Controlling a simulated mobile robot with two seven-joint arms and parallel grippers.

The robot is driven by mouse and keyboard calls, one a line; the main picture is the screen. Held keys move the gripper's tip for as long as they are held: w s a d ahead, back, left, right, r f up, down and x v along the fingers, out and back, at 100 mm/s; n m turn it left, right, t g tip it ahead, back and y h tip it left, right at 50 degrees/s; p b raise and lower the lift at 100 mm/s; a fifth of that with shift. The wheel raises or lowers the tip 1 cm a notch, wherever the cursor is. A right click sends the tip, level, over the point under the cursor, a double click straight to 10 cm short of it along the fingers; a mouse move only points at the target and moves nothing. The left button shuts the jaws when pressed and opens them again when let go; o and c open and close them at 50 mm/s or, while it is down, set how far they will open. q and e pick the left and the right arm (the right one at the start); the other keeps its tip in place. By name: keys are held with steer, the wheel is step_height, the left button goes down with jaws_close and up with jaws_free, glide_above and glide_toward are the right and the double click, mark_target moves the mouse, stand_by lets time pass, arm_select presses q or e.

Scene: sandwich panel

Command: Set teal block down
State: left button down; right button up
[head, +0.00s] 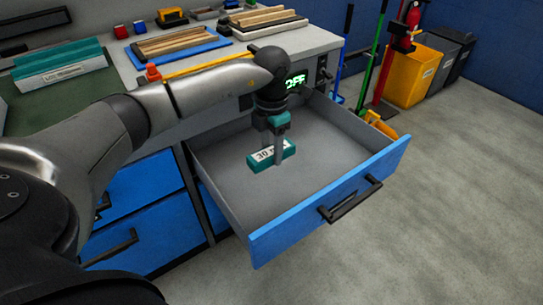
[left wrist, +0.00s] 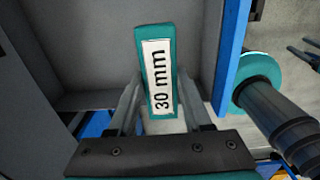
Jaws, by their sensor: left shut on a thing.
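The teal block (head: 264,156) carries a white label, which reads "30 mm" in the left wrist view (left wrist: 160,75). My left gripper (head: 276,148) is shut on the block and holds it over the open drawer (head: 310,185). The drawer has a grey inside and a blue front with a dark handle. It looks empty. I cannot tell for sure whether the block touches the drawer floor. In the left wrist view the two fingers stand on either side of the block. My right gripper is not in view.
The workbench (head: 315,42) behind the drawer holds a blue tray (head: 195,47) and a black tray (head: 275,30) with wooden strips. A green "OFF" display (head: 296,81) sits above the drawer. Brooms and a yellow bin (head: 413,75) stand at the right. Grey floor is clear.

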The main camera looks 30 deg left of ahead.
arm_select(q)
steer(key=shift+r, duration=0.6)
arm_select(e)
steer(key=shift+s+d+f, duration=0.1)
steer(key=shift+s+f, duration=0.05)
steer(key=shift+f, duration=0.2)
